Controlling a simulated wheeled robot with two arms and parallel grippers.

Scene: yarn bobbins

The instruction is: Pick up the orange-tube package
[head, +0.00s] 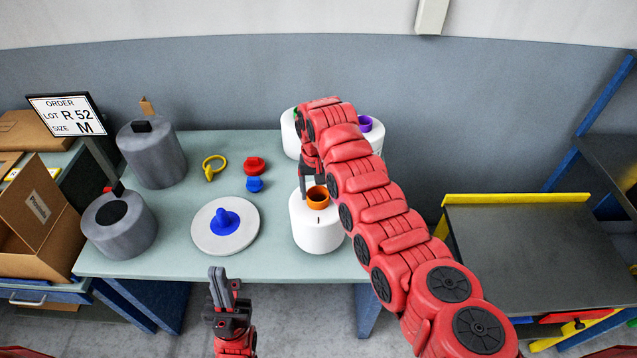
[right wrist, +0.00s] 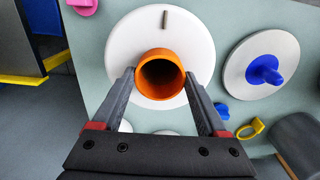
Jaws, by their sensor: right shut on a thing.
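The orange-tube package is a white round bobbin (head: 318,235) with an orange tube (head: 318,198) standing up from its top, near the front right of the table. In the right wrist view the white disc (right wrist: 125,45) surrounds the orange tube (right wrist: 160,76). My right gripper (head: 312,190) reaches down over it, its fingers (right wrist: 160,88) shut on the orange tube from both sides. The arm hides part of the bobbins behind. My left gripper (head: 224,288) hangs empty in front of the table's front edge; its finger gap is unclear.
A white disc with a blue knob (head: 222,221) lies left of the package. Behind are a yellow ring (head: 213,166), a red piece (head: 255,165) and a small blue piece (head: 254,184). Grey canisters (head: 120,225) stand left. A white bobbin with a purple tube (head: 365,123) stands behind.

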